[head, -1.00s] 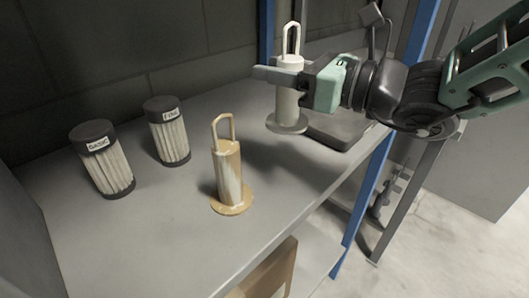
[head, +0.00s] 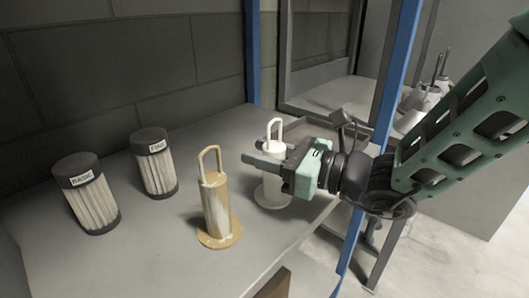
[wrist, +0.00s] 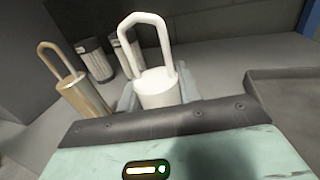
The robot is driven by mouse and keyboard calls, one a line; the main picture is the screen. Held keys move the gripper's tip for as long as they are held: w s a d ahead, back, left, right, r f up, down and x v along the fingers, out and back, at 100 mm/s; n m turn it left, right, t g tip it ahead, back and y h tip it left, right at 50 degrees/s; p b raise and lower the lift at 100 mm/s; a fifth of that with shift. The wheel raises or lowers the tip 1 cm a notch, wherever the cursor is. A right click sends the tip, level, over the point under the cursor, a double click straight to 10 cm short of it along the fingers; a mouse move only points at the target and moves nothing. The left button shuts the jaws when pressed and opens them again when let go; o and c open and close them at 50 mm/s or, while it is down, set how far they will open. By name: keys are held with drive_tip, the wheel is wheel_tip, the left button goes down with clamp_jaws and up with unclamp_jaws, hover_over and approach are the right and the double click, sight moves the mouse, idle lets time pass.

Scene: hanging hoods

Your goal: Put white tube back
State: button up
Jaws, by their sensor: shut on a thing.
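The white tube (head: 271,190), with a loop handle and a round base flange, is upright near the shelf's front right part. My gripper (head: 256,156) is shut on it from the right, just under its top. In the wrist view the white tube (wrist: 158,88) stands between the fingers, with its lower part hidden. Its base is close to the shelf surface in the head view; I cannot tell whether it touches. A tan, stained tube (head: 217,212) of similar shape stands left of it, apart from it; it also shows in the wrist view (wrist: 82,97).
Two filter cartridges, labelled BASIC (head: 88,200) and FINE (head: 156,167), stand on the grey shelf (head: 150,250) at left. A dark tray (wrist: 285,95) lies at right in the wrist view. A blue post (head: 398,70) rises behind my arm. Bare shelf lies at front left.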

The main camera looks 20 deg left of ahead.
drive_tip(key=o, duration=1.2)
drive_tip(key=shift+o, duration=0.2)
drive_tip(key=s+d, duration=0.2)
drive_tip(key=d, duration=1)
drive_tip(key=s+d+f+n+g+h, duration=0.25)
drive_tip(key=s+n+g+h, duration=0.2)
drive_tip(key=s+n, duration=0.35)
drive_tip(key=s+d+f+n+g+h, duration=0.25)
drive_tip(key=s+n+g+h, duration=0.2)
drive_tip(key=s, duration=0.45)
drive_tip(key=w+d+f+n+t+h, duration=0.1)
drive_tip(key=d+f+n+t+h, duration=0.1)
drive_tip(key=d+n, duration=0.4)
drive_tip(key=d+f+n+t+h, duration=0.2)
drive_tip(key=d+n+t+h, duration=0.2)
drive_tip(key=n, duration=0.5)
drive_tip(key=shift+w+d+f+h+b, duration=0.15)
drive_tip(key=shift+w+d+h+b, duration=0.25)
drive_tip(key=shift+d+h, duration=0.6)
drive_tip(key=shift+a, duration=0.15)
